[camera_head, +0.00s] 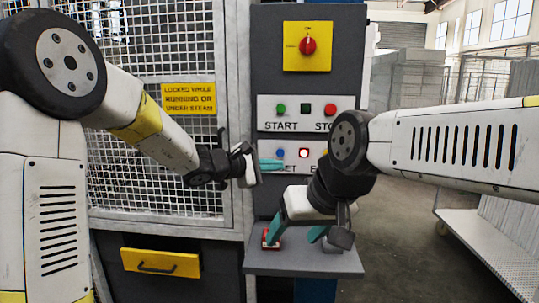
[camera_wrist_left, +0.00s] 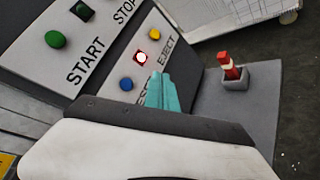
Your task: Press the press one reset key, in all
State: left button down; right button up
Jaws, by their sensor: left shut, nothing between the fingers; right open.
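The blue button (camera_head: 280,153) is in the lower row of the grey control panel, above a label of which the head view shows "ET". It also shows in the left wrist view (camera_wrist_left: 126,84), uncovered. My left gripper (camera_head: 283,165) is shut and empty. Its teal fingertips are just below the blue button in the head view, and they partly cover the label in the wrist view (camera_wrist_left: 160,76). Whether they touch the panel I cannot tell. My right gripper (camera_head: 295,236) is open above the grey shelf (camera_head: 290,269), its left finger beside a red object (camera_head: 266,239).
A lit red square lamp (camera_wrist_left: 140,57) and the yellow EJECT button (camera_wrist_left: 154,34) neighbour the blue button. The green START (camera_head: 281,108) and red STOP (camera_head: 330,109) buttons are above. A red rotary switch (camera_head: 308,45) tops the panel. Wire mesh stands at left.

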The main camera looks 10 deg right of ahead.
aim_at(277, 155)
pick_arm(q)
jog(key=shift+w, duration=0.1)
jog(key=shift+w+d, duration=0.4)
jog(key=shift+w, duration=0.95)
jog(key=shift+w+d, duration=0.4)
jog(key=shift+w, duration=1)
jog(key=shift+w+d, duration=0.4)
jog(key=shift+w, duration=0.95)
jog(key=shift+w, duration=0.1)
jog(key=shift+w+d, duration=0.15)
jog(key=shift+w, duration=0.15)
jog(key=shift+w+d, duration=0.1)
jog(key=shift+w, duration=0.3)
jog(key=shift+s+a, duration=0.25)
jog(key=shift+s, duration=0.55)
jog(key=shift+s, duration=0.1)
